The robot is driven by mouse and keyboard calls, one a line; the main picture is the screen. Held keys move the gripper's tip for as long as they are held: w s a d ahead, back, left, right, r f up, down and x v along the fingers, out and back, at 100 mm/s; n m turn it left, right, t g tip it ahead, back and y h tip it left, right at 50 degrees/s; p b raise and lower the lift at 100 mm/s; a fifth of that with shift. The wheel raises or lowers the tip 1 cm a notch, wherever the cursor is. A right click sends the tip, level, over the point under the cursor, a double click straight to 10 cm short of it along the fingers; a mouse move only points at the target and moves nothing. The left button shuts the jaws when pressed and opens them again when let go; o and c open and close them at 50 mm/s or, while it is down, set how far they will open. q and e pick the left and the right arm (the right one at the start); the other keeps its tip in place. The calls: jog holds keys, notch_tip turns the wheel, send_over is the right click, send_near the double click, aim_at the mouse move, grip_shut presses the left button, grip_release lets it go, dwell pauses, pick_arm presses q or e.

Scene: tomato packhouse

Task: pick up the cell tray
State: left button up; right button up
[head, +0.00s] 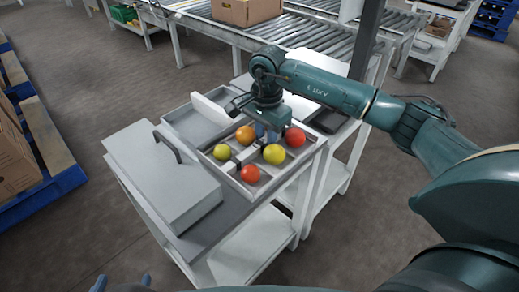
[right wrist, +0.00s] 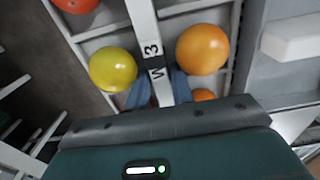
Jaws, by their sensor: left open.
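The cell tray (head: 282,176) is a pale, divided tray on the white table, holding several red, orange and yellow tomatoes in its cells. In the right wrist view its white middle bar (right wrist: 147,38), marked "W 3", runs between my right fingers. My right gripper (head: 268,133) is over the middle of the tray; in the wrist view its blue fingers (right wrist: 160,92) lie close against both sides of the bar, shut on it. The fingertips are partly hidden. My left gripper (head: 122,283) is open and empty at the bottom left edge of the head view, apart from the tray.
A grey box with a dark handle (head: 160,175) stands on the table left of the tray. A grey open bin (head: 190,120) lies behind it. A roller conveyor (head: 310,45) with a cardboard box (head: 246,10) runs behind. Blue pallets (head: 65,170) stand at the left.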

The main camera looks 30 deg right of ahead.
jog(key=shift+c, duration=0.3)
grip_shut()
